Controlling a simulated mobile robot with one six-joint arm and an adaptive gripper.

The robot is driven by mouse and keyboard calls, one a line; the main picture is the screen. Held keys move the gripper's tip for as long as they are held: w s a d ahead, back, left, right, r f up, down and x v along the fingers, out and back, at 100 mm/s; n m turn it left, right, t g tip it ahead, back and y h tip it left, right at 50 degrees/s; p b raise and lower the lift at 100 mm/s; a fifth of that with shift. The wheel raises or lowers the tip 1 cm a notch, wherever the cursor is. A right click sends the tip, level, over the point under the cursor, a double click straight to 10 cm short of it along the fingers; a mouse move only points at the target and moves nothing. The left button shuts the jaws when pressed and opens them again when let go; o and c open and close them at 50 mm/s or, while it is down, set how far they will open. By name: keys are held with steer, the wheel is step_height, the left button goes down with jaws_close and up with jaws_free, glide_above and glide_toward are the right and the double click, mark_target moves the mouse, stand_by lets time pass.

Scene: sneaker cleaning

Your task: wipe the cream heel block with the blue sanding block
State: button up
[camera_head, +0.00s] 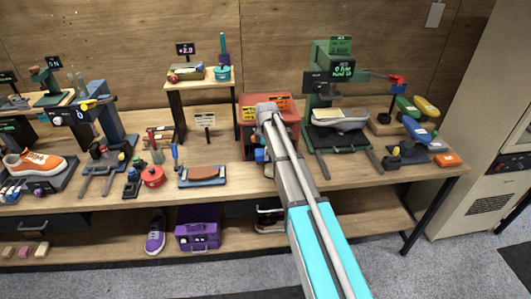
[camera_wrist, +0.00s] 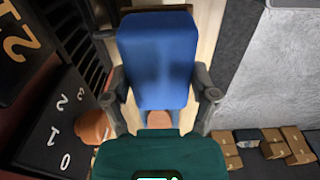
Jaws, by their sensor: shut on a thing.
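My gripper (camera_wrist: 161,78) is shut on the blue sanding block (camera_wrist: 157,50), which sits between its two fingers in the wrist view. In the head view my arm reaches to the front of the red machine, and its links mostly hide the gripper. A small cream block (camera_head: 42,249) lies at the left end of the lower shelf, apart from my gripper; I cannot tell whether it is the heel block. A small tan piece (camera_wrist: 159,119) shows just below the blue block in the wrist view; I cannot tell what it is or whether they touch.
The red machine (camera_head: 284,108) stands behind my arm. Its numbered dial panel (camera_wrist: 50,130) and an orange-brown round part (camera_wrist: 92,126) are close to the left finger. A sole-shaped brown piece on a tray (camera_head: 202,182) lies left of my arm. A green press (camera_head: 323,82) stands to the right.

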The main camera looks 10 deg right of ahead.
steer(key=shift+r+p, duration=0.5)
steer(key=shift+r, duration=0.25)
steer(key=shift+r+p, duration=1.5)
steer(key=shift+r, duration=0.05)
